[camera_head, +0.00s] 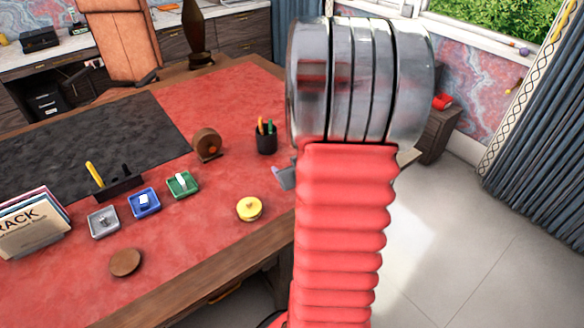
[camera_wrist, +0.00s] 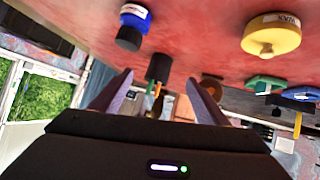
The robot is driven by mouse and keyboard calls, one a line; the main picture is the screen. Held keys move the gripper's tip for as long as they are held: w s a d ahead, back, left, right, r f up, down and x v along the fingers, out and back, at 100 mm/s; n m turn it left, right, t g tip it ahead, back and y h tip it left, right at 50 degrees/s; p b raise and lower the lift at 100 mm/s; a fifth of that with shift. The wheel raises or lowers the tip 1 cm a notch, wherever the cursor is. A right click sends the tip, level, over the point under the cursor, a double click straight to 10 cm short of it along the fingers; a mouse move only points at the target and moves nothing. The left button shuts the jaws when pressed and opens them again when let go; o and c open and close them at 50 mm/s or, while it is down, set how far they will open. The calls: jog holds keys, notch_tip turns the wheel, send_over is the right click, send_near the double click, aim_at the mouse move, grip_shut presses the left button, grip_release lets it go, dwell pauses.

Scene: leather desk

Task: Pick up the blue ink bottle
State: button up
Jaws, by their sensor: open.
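The blue ink bottle (camera_wrist: 136,17) shows at the upper left of the wrist view, which is upside down. It has a blue and white label and a dark cap, and stands on the red leather desk. My gripper (camera_wrist: 160,77) is open and empty. Its two purple-grey fingers are spread in the middle of the wrist view, apart from the bottle, which lies off to the left of the gap between them. In the head view I cannot see the bottle; my red arm covers part of the desk's right side. A grey-blue piece of my gripper seems to show beside the arm.
A yellow wax tin (camera_head: 249,208) sits on the red desk (camera_head: 190,235). A black pen cup (camera_head: 266,140) and a brown tape roll (camera_head: 207,145) stand behind it. Green (camera_head: 183,185), blue (camera_head: 144,202) and grey (camera_head: 103,222) trays lie left. A brown coaster (camera_head: 126,262) is near the front edge.

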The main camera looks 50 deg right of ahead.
jog(key=shift+m+t+h, duration=0.3)
jog(key=shift+m+t, duration=0.5)
jog(key=s+d+f, duration=0.4)
jog(key=s+f, duration=0.1)
jog(key=shift+s+d+f, duration=0.2)
jog(key=shift+d+f, duration=0.1)
jog(key=shift+d, duration=0.1)
jog(key=shift+s+d+f, duration=0.15)
jog(key=shift+s+f, duration=0.05)
jog(key=shift+s, duration=0.15)
jog(key=shift+x, duration=4.35)
jog(key=shift+w+r, duration=0.1)
jog(key=shift+x, duration=2.55)
jog(key=shift+d, duration=0.1)
